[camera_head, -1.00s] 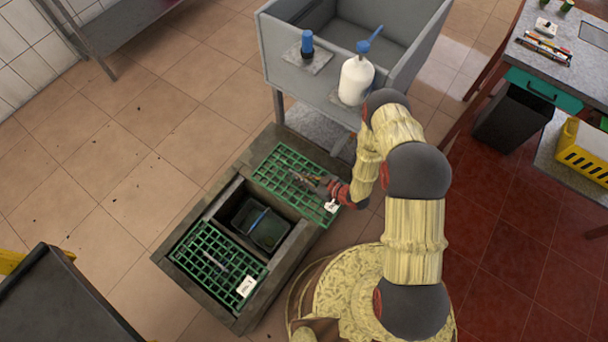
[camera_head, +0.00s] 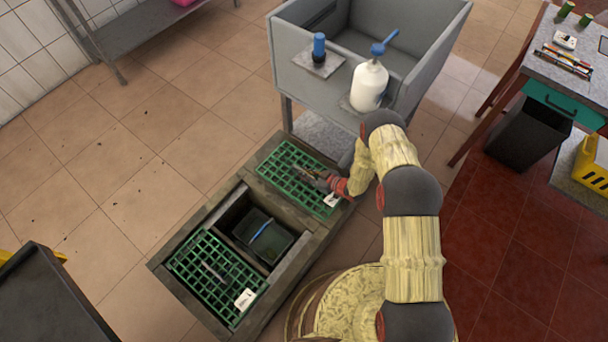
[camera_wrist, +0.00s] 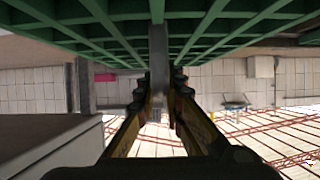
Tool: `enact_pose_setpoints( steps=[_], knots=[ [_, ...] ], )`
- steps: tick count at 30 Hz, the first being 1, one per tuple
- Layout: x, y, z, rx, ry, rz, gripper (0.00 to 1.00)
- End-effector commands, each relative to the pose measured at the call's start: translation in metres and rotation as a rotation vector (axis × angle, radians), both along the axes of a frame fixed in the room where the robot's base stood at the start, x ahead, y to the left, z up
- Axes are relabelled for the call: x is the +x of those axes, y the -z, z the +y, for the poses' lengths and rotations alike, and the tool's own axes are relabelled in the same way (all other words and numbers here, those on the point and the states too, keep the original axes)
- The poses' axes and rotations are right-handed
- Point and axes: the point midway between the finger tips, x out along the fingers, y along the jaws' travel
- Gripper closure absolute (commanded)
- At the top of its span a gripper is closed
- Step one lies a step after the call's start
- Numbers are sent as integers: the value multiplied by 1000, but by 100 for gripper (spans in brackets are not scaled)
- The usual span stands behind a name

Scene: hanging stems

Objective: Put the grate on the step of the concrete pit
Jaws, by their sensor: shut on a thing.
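The concrete pit (camera_head: 180,290) is a long grey frame on the floor, open in the middle. A green grate (camera_head: 284,167) with a white tag covers its right end. My gripper (camera_head: 311,175) is over this grate, shut on its grey handle bar, which shows between the fingers (camera_wrist: 159,88) in the wrist view. The grate's green bars (camera_wrist: 75,35) fill the top of that view. I cannot tell whether it rests on the step or is slightly raised. A second green grate (camera_head: 197,259), also with a white tag, lies at the pit's left end.
A dark bin with a blue item (camera_head: 261,231) sits in the pit's open middle. A grey sink (camera_head: 440,60) stands close behind the right end, with a white bottle (camera_head: 369,87) on its edge.

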Motion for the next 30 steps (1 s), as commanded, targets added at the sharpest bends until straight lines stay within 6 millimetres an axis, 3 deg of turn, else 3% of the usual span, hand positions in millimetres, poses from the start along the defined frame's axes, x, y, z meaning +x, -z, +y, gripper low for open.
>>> enact_pose_setpoints(
  steps=[7, 20, 21, 30],
  knots=[
    [4, 31, 1, 1, 0, -4, 100],
    [4, 34, 1, 2, 0, -4, 100],
    [2, 36, 0, -1, -1, 1, 88],
    [2, 36, 0, -1, -1, 1, 72]
  ],
)
